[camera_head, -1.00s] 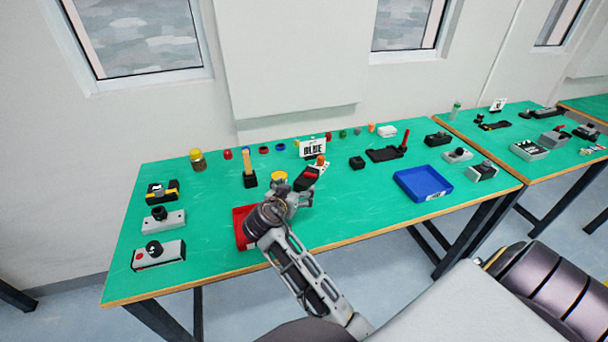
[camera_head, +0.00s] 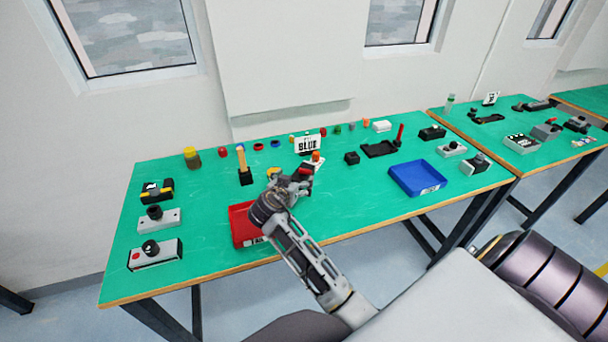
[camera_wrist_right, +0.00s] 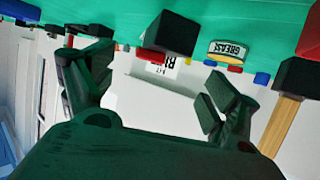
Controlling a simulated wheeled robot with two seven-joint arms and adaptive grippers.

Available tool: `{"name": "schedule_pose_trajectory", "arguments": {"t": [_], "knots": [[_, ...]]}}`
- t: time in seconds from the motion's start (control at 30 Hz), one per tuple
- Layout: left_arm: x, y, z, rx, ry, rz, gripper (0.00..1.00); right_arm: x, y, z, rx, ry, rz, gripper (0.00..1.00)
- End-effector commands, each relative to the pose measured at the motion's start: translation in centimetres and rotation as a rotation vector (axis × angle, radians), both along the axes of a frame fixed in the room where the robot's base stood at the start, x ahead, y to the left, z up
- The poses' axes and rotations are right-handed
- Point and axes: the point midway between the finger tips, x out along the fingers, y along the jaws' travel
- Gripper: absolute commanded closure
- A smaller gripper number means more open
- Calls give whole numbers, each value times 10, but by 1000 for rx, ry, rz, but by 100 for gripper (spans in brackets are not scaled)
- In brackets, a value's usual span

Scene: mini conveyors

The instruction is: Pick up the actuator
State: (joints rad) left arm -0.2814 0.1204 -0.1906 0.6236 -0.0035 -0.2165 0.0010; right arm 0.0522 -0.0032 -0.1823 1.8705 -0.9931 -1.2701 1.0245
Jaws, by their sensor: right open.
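I cannot tell which of the small parts on the green table (camera_head: 340,205) is the actuator. An orange-topped part (camera_head: 316,157) stands just beyond my right gripper (camera_head: 306,178) in the head view. In the right wrist view my right gripper (camera_wrist_right: 155,85) is open, its two fingers spread wide with nothing held between them. A black block (camera_wrist_right: 170,34) shows near the top between the fingers. A yellow-rimmed grease can (camera_wrist_right: 229,50) shows to its right; in the head view the arm partly hides it. My left gripper is not in view.
A red tray (camera_head: 240,228) lies under the right forearm. A blue tray (camera_head: 416,178) lies to the right. A wooden-handled tool (camera_head: 241,160) stands left of the gripper. Several control boxes line the left edge. The front middle is clear.

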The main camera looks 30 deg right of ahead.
Motion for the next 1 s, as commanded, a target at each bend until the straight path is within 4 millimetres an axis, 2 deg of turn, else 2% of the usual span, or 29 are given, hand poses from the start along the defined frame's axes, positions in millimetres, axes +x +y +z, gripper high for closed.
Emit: {"name": "schedule_pose_trajectory", "arguments": {"t": [0.3, 0.7, 1.0], "knots": [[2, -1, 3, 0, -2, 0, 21, 21, -25, -13, -1, 0, -1, 12], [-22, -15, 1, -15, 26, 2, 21, 23, -28, -14, 0, 0, -1, 12], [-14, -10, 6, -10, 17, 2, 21, 32, -40, -17, -1, 0, -2, 12]]}}
